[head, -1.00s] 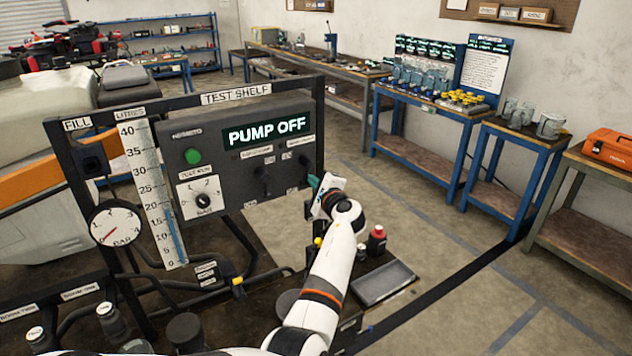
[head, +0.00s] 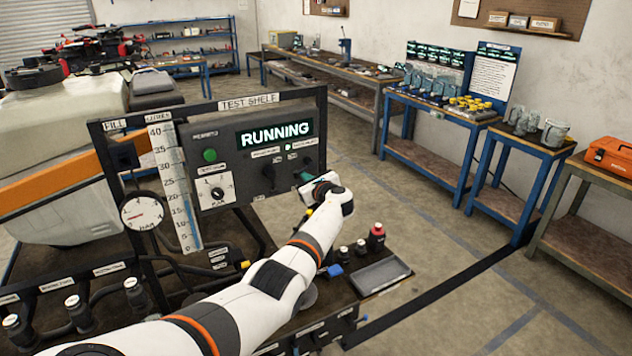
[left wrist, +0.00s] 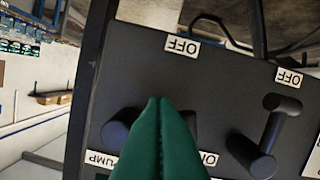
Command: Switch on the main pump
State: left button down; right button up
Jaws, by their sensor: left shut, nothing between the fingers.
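The dark control panel (head: 240,142) on the test shelf has a display (head: 275,135) reading "RUNNING". A small lit green lamp (head: 288,147) shows under the display. The left lever switch (head: 269,173) also shows at the right of the left wrist view (left wrist: 270,137). The other lever switch, partly hidden by the green fingertips, shows its dark handle (left wrist: 119,134) in the left wrist view, near a "PUMP" label. My left gripper (head: 306,178) is shut and empty in front of this switch; whether it touches it I cannot tell. My right gripper is not in view.
A pressure gauge (head: 142,211), a level scale (head: 175,180) and a black rotary knob (head: 217,193) sit at the left.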

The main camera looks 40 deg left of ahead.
pick_arm(q)
jog(key=shift+s+a+r+m+p, duration=0.3)
jog(key=shift+a+r+m, duration=0.1)
jog(key=shift+m, duration=0.4)
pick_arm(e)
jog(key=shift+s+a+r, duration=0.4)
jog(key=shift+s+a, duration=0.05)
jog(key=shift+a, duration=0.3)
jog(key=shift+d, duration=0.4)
